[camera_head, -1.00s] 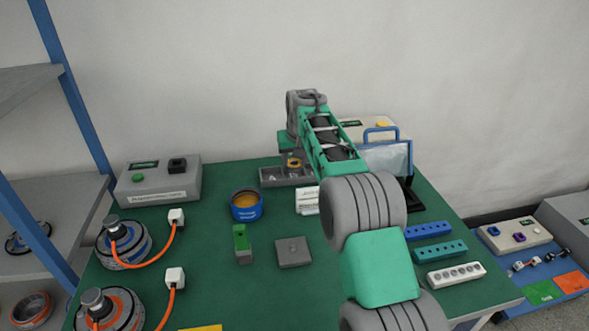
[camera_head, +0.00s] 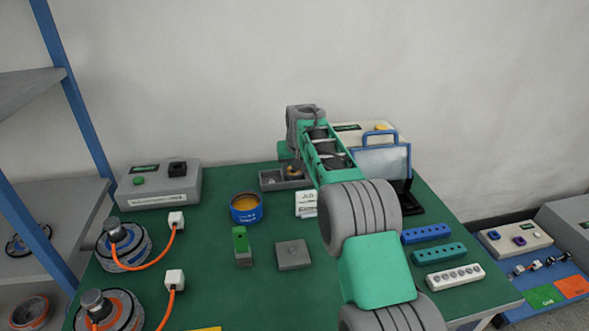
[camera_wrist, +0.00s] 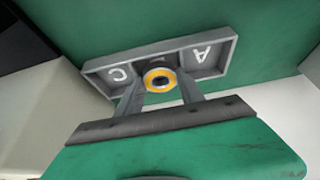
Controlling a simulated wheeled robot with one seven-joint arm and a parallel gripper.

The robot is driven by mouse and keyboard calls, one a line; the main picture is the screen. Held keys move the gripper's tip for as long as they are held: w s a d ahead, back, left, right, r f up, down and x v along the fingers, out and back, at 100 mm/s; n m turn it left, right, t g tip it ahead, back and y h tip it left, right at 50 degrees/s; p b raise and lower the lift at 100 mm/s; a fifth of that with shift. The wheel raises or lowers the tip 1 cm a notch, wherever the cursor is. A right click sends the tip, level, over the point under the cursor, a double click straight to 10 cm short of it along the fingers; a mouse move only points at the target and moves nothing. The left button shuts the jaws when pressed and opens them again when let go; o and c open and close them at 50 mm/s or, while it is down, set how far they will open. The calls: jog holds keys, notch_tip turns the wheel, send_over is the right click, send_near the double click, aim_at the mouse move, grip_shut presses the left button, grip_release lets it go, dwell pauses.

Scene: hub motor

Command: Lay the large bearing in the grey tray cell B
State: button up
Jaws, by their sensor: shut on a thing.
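The large bearing (camera_wrist: 160,80), a ring with an orange-yellow band and a dark centre, is between the fingertips of my gripper (camera_wrist: 160,88) in the wrist view. My gripper is shut on it. The grey tray (camera_wrist: 204,46) is beneath, with the letters C and A showing in its outer cells. The bearing is over the middle cell and covers its letter. I cannot tell if it touches the cell floor. In the head view the tray (camera_head: 270,186) is at the back of the green table, partly hidden by my arm, with the bearing (camera_head: 293,171) just visible.
A blue tin (camera_head: 246,208) stands in front of the tray, and a white card (camera_head: 307,203) is to the tin's right. A grey box (camera_head: 158,187) is at the left. A clear-panelled stand (camera_head: 384,162) is right of my arm.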

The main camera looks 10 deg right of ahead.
aim_at(295, 178)
jog(key=o, duration=1.2)
jog(key=f, duration=0.2)
jog(key=s+f, duration=0.1)
jog(key=shift+f+g, duration=0.3)
jog(key=shift+f, duration=0.05)
jog(key=shift+o, duration=0.8)
jog(key=shift+r, duration=0.1)
jog(key=shift+o, duration=0.4)
jog(key=shift+r, duration=0.4)
jog(key=s+f+p+v, duration=0.1)
jog(key=s+p+v, duration=0.1)
jog(key=v, duration=0.8)
jog(key=s+f+p+v, duration=0.1)
jog(key=s+p+v, duration=0.15)
jog(key=v, duration=0.85)
jog(key=s+f+p, duration=0.1)
jog(key=s+p, duration=0.2)
jog(key=s, duration=1)
jog(key=s+f+g+p, duration=0.1)
jog(key=s+p, duration=0.3)
jog(key=s, duration=1)
jog(key=shift+a+f, duration=0.3)
jog(key=shift+f, duration=0.25)
